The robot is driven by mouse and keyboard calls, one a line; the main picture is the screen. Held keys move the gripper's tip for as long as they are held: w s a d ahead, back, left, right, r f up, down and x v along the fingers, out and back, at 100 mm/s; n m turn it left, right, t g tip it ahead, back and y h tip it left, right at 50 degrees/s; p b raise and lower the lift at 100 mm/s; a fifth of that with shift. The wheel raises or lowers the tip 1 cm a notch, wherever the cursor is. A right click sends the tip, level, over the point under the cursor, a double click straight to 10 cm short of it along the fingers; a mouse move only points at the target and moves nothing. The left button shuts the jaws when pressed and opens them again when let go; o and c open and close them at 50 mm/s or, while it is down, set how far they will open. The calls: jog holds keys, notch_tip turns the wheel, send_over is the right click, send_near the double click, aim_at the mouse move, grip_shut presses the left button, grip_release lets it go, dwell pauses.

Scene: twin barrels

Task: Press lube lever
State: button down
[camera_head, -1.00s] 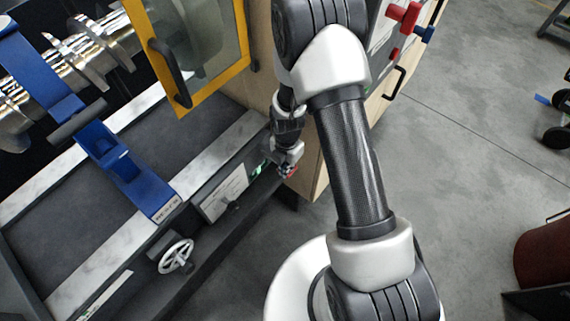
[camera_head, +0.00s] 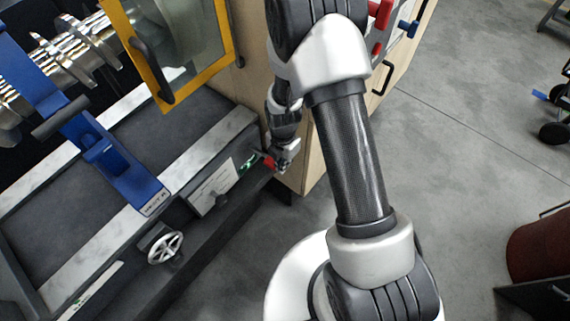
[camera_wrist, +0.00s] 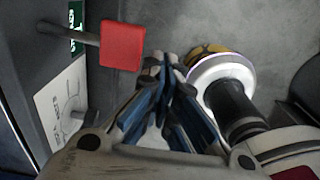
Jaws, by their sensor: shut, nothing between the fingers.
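The lube lever has a flat red handle (camera_wrist: 122,47) on a dark rod that comes out of the machine's front panel, next to a green label. The red handle also shows small in the head view (camera_head: 268,162), at the right end of the panel. My gripper (camera_wrist: 160,68) is shut and empty, with its fingertips just right of the red handle in the wrist view. In the head view my gripper (camera_head: 282,166) is beside the handle, on its right. I cannot tell whether they touch.
A yellow-framed door (camera_head: 180,50) stands above. A wooden cabinet (camera_head: 310,150) is close behind my arm.

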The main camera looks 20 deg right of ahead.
notch_tip(320, 180, up, 7)
jog(key=s+p, duration=0.1)
jog(key=shift+s+d+f+p, duration=0.2)
jog(key=shift+s+d+p, duration=0.15)
jog(key=shift+s, duration=0.05)
dwell(1.6)
